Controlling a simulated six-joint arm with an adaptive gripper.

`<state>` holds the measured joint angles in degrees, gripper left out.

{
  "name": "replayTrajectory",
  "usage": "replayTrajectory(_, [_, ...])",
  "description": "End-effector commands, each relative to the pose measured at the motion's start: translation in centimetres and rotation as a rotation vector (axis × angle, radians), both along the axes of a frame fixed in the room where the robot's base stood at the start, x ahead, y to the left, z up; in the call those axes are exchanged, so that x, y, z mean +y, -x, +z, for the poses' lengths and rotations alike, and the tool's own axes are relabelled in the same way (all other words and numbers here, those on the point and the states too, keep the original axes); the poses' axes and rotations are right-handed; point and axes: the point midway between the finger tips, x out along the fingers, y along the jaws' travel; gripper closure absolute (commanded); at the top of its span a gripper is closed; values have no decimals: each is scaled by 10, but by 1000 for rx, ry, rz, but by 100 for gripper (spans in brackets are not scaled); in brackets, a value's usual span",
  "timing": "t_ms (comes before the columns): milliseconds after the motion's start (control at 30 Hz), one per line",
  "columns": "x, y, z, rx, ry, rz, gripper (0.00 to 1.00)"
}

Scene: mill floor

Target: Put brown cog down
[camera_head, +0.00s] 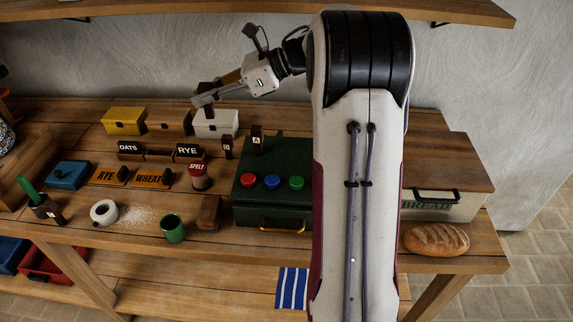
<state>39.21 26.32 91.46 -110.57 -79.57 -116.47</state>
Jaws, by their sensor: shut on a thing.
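My gripper (206,99) reaches in from the upper right, above the back of the bench. It is shut on a small dark brown thing (208,113), which I take to be the brown cog. The fingers hide most of it, so its toothed shape cannot be made out. Its lower part shows just below the fingers, in front of the white box (216,127). I cannot tell whether it touches the box or hangs above it.
Yellow (123,123) and brown (170,122) boxes stand left of the white one. Small dark blocks marked D (227,148) and A (257,139) stand nearer, beside a green case (260,205) with coloured knobs. My arm hides part of the bench (290,116).

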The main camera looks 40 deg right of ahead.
Motion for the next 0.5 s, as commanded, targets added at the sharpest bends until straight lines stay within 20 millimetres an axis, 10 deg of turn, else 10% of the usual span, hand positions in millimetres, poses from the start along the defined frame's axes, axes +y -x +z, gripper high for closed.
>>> replayTrajectory(500, [-99,80,1,2,-5,-77,100])
